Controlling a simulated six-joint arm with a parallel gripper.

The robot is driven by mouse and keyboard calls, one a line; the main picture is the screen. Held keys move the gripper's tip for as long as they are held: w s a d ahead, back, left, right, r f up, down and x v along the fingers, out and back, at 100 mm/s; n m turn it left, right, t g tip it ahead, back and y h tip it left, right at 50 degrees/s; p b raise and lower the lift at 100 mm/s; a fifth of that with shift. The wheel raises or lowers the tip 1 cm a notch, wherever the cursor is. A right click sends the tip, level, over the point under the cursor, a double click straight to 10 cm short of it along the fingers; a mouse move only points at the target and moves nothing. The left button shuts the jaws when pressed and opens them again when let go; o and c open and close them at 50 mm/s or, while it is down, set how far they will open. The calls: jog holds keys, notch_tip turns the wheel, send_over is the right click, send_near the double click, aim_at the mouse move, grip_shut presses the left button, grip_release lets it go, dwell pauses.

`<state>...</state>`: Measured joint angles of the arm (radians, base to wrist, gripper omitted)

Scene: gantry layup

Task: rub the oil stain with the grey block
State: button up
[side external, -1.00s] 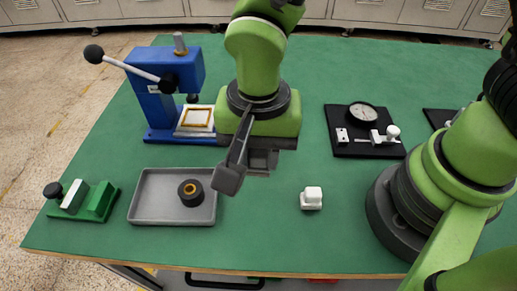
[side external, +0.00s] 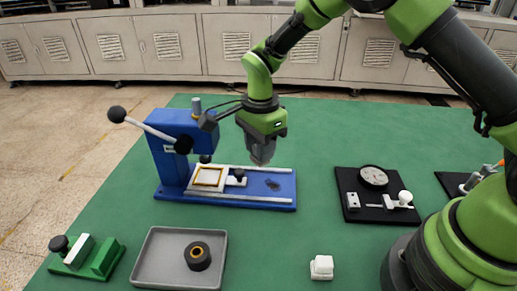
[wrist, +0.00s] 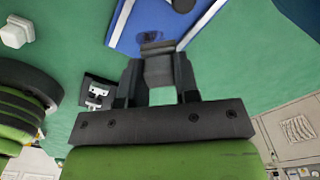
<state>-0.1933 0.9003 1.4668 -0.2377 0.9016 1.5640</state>
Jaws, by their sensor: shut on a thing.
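The oil stain is a dark patch (side external: 272,184) on the right part of the blue press base (side external: 285,203). It also shows in the wrist view (wrist: 150,37), just beyond the fingertips. My gripper (wrist: 158,75) is shut on the grey block (wrist: 159,70), which sits between the two dark fingers. In the side view my gripper (side external: 262,155) points down near the back edge of the base, behind the stain. The block appears to be above the base, apart from the stain. Its lower end is hard to make out in the side view.
The blue press (side external: 172,145) with its lever stands left of my gripper, with a white plate (side external: 209,178) on its base. A grey tray (side external: 150,265) with a black ring, a white block (side external: 321,267) and a black dial-gauge plate (side external: 375,215) surround it. Green mat lies clear behind.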

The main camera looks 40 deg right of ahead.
aim_at(259, 184)
jog(key=shift+f, duration=3.15)
jog(key=shift+s+d+f, duration=0.1)
jog(key=shift+s+f, duration=0.05)
jog(key=shift+f, duration=0.05)
jog(key=shift+c, duration=0.2)
jog(key=shift+s+d+f, duration=0.15)
jog(key=shift+s+d, duration=1.75)
jog(key=shift+w+a, duration=1.95)
jog(key=shift+w, duration=0.2)
jog(key=shift+s+d, duration=2.15)
jog(key=shift+s, duration=0.05)
jog(key=shift+w+a, duration=2.2)
jog(key=shift+a, duration=0.05)
jog(key=shift+d+r, duration=0.1)
jog(key=shift+r, duration=3.9)
